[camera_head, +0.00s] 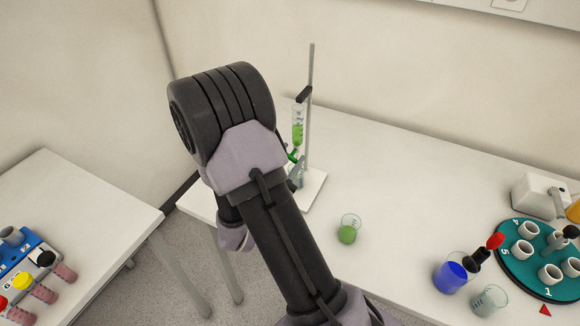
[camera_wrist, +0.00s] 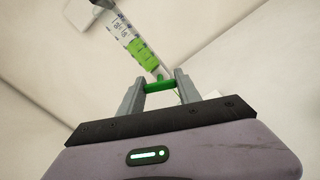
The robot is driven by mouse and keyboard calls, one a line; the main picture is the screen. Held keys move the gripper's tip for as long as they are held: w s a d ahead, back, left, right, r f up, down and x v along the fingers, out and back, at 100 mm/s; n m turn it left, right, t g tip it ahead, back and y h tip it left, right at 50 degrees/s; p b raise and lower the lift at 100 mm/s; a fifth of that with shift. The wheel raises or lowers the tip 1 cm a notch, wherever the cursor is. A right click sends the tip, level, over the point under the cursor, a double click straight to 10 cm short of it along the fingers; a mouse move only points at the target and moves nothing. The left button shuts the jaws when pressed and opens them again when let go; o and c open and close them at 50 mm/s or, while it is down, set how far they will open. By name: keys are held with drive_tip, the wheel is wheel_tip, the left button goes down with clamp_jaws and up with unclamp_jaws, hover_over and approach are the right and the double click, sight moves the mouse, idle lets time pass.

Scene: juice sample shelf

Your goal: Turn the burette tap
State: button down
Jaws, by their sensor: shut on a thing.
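The burette (camera_head: 298,122) is a clear graduated tube with green liquid, held on a stand in the head view. It also shows in the wrist view (camera_wrist: 118,30), running up and left from my gripper. The green burette tap (camera_wrist: 159,86) lies between the two grey fingers of my gripper (camera_wrist: 159,88), which is shut on it. In the head view the tap (camera_head: 292,155) shows small beside my arm, and my gripper (camera_head: 296,172) is partly hidden by it. The burette's lower end is hard to make out.
The stand's rod (camera_head: 309,115) rises from a white base (camera_head: 314,190). A beaker with green liquid (camera_head: 348,230) stands in front. To the right are a blue-liquid beaker (camera_head: 450,275), a clear beaker (camera_head: 488,300) and a teal round rack (camera_head: 535,275). A separate table (camera_head: 85,190) is left.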

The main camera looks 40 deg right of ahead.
drive_tip(key=c, duration=0.8)
unclamp_jaws()
drive_tip(key=shift+c, duration=0.2)
drive_tip(key=p+v, duration=0.2)
drive_tip(key=v, duration=1.5)
drive_tip(key=shift+a+p, duration=0.25)
drive_tip(key=shift+p, duration=0.1)
drive_tip(key=shift+s, duration=0.15)
